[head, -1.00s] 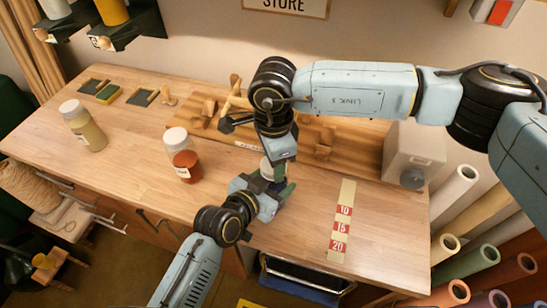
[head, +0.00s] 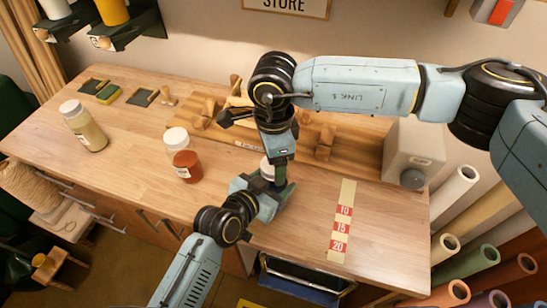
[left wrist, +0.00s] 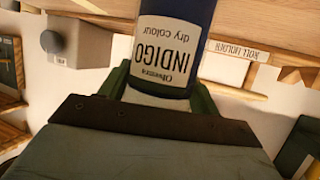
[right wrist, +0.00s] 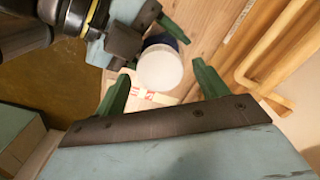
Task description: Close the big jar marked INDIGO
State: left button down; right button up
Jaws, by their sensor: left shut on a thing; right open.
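The INDIGO jar is dark blue with a cream label, which reads upside down in the left wrist view (left wrist: 168,62). My left gripper (left wrist: 160,92) is shut around its body; in the head view it comes in from the front left (head: 272,192). A round white lid (right wrist: 160,66) covers the jar's top in the right wrist view; whether it is tight cannot be seen. My right gripper (right wrist: 163,86) is open, its green fingers apart on either side of the lid in the picture, not visibly touching it. In the head view, the right hand partly hides the jar (head: 266,170).
A wooden rack (head: 345,150) lies behind, with a grey box (head: 413,152) at right. A numbered strip (head: 342,215) lies right of the grippers.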

pick_arm(q)
jog(key=shift+r, duration=0.1)
pick_arm(e)
notch_tip(320, 180, up, 4)
jog(key=shift+f, duration=0.2)
jog(key=o, duration=0.6)
jog(key=shift+c, duration=0.2)
jog(key=shift+r, duration=0.1)
notch_tip(320, 180, up, 12)
pick_arm(q)
jog(key=shift+c, duration=1.3)
grip_release()
